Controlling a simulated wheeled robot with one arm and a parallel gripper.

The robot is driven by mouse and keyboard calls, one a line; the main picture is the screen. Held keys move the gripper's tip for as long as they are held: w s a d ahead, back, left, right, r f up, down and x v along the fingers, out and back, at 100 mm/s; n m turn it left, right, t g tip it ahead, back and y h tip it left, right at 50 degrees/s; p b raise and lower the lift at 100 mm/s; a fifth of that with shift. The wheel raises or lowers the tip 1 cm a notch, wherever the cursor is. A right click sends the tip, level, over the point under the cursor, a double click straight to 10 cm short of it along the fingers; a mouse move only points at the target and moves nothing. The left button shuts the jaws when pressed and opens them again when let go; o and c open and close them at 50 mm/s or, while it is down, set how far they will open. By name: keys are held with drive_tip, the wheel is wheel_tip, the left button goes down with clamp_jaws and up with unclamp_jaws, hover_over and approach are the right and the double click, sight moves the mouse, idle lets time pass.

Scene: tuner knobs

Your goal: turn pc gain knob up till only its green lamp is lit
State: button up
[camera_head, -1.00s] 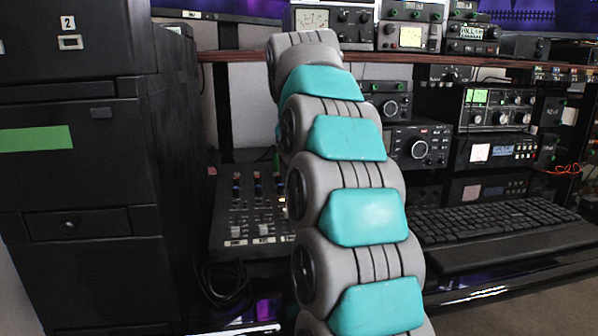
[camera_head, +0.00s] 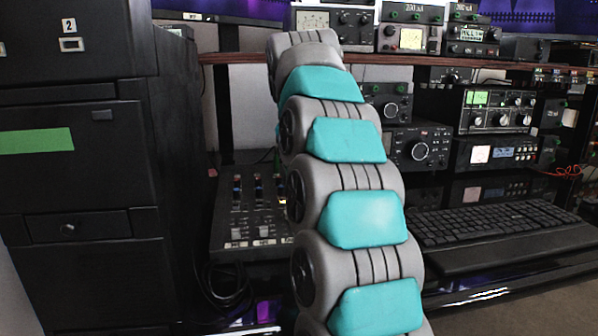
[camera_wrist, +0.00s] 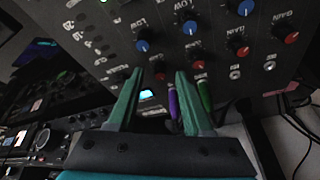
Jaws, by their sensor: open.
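The mixer panel (camera_wrist: 112,30) fills the upper part of the wrist view, with blue LOW knobs (camera_wrist: 190,27) and red GAIN knobs (camera_wrist: 291,38). A bright cyan-white light (camera_wrist: 146,94) shows by the left finger. Which lamp is the knob's own is unclear. In the head view my arm covers part of the mixer (camera_head: 230,215) and hides my gripper.
A purple plug (camera_wrist: 173,105) and a green plug (camera_wrist: 205,96) stand close to the right finger. In the head view a black tower (camera_head: 80,185) stands at left, a keyboard (camera_head: 490,222) at right, and radios (camera_head: 418,150) on the rack behind.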

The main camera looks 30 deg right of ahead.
drive_tip(key=p+v, duration=0.2)
drive_tip(key=v, duration=0.5)
drive_tip(key=shift+s+a, duration=0.1)
drive_tip(key=shift+s, duration=0.1)
idle(0.4)
